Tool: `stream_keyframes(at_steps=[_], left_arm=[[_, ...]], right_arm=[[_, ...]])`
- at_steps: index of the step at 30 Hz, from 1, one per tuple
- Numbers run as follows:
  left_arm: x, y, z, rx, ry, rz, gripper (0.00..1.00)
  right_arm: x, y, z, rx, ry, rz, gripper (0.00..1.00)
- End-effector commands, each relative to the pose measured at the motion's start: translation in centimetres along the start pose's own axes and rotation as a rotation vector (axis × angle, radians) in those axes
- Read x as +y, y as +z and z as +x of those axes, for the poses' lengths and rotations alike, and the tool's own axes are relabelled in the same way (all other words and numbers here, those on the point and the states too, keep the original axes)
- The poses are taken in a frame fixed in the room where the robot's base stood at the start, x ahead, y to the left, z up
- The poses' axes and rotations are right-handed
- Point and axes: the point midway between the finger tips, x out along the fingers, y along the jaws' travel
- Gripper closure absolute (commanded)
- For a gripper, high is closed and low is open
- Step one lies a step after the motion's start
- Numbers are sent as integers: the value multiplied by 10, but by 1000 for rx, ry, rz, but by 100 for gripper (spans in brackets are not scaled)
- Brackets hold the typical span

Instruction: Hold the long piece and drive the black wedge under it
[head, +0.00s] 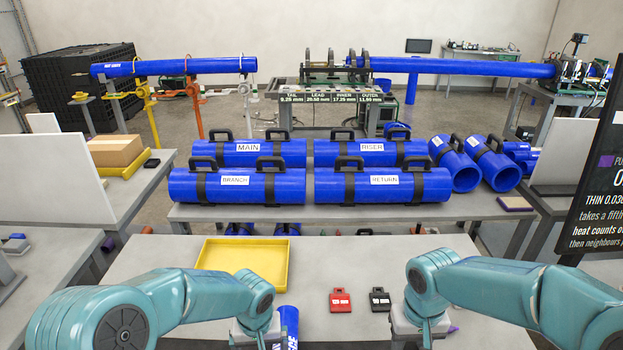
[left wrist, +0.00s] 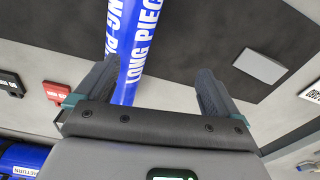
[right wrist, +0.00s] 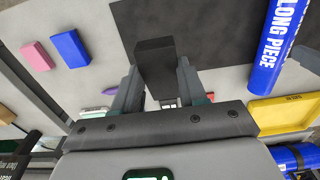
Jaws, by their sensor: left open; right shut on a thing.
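The long piece is a blue pipe with white lettering; a short end of it (head: 289,325) shows at the bottom of the head view. My right gripper (right wrist: 157,85) is shut on the black wedge (right wrist: 155,55), a dark block sticking out past the fingertips. In the right wrist view the long piece (right wrist: 278,45) lies to the right, apart from the wedge. In the head view the fingers and wedge are hidden.
A dark mat (right wrist: 205,30) covers part of the table. A yellow tray (head: 240,265), a red tag (head: 340,300) and a black tag (head: 380,299) lie on the table. Pink (right wrist: 37,56) and blue (right wrist: 70,48) blocks lie left in the right wrist view. Labelled blue pipes stand behind.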

Motion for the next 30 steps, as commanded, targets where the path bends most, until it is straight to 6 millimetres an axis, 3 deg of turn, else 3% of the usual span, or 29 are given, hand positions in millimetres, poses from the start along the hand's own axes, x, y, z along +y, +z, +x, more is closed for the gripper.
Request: stream_keyframes(at_steps=[3,7,11,24,30], left_arm=[[31,8,0,41,10,91,4],[45,12,1,61,17,133,4],[47,12,10,64,19,138,4],[47,9,69,61,19,136,4],[48,8,79,63,19,135,4]], right_arm=[[0,0,0,0,0,0,90],[0,0,0,0,0,0,90],[0,0,0,0,0,0,90],[0,0,0,0,0,0,90],[0,0,0,0,0,0,90]])
